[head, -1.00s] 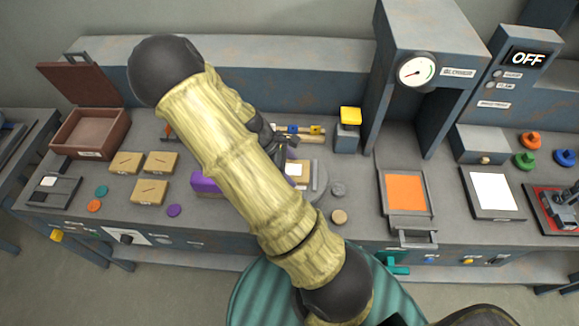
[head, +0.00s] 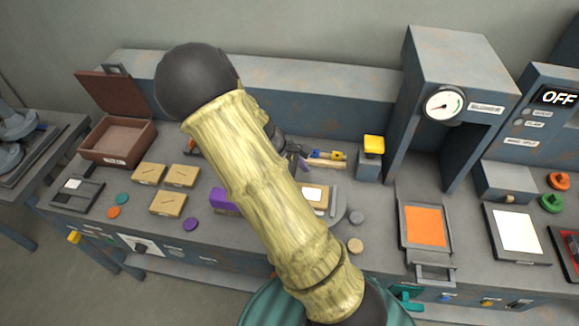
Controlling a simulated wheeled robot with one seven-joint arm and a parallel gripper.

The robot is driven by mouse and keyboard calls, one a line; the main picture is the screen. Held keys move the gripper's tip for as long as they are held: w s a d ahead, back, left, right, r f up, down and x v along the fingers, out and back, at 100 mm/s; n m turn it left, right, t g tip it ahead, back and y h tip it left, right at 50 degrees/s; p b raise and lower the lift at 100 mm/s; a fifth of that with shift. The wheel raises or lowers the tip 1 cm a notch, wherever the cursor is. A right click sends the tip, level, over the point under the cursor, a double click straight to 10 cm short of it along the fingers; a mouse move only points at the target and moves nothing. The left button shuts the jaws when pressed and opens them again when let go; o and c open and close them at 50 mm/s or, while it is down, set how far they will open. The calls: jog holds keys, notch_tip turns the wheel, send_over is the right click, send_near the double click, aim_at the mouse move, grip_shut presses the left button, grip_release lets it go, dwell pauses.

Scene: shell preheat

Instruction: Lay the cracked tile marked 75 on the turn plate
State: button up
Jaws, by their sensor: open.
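Three tan tiles with dark crack lines lie on the left of the bench: back left (head: 149,174), back right (head: 180,176) and front (head: 168,203). A tan piece with a white patch (head: 314,195) sits at the grey round turn plate (head: 341,208), partly hidden by my arm. No number is readable on any tile. My gripper (head: 301,160) is mostly hidden behind my arm, over the bench behind the turn plate. Its visible part is dark with a purple patch. It is open, and I see nothing held in it.
An open brown box (head: 118,142) stands at the back left. A purple block (head: 222,200) lies left of my arm. A yellow-topped post (head: 373,158) and a tall gauge press (head: 450,100) stand at the right, with an orange pad (head: 425,227) in front.

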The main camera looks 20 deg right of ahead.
jog(key=v, duration=0.6)
jog(key=shift+r, duration=0.3)
jog(key=shift+w+a, duration=0.1)
jog(key=s+a+r+m+t+y, duration=0.4)
jog(key=s+a+m+t+y, duration=0.1)
jog(key=s+m, duration=0.4)
jog(key=shift+s+a+r+m+t, duration=0.25)
jog(key=shift+a+m+t, duration=0.25)
jog(key=shift+a+m, duration=0.5)
jog(key=shift+d, duration=0.1)
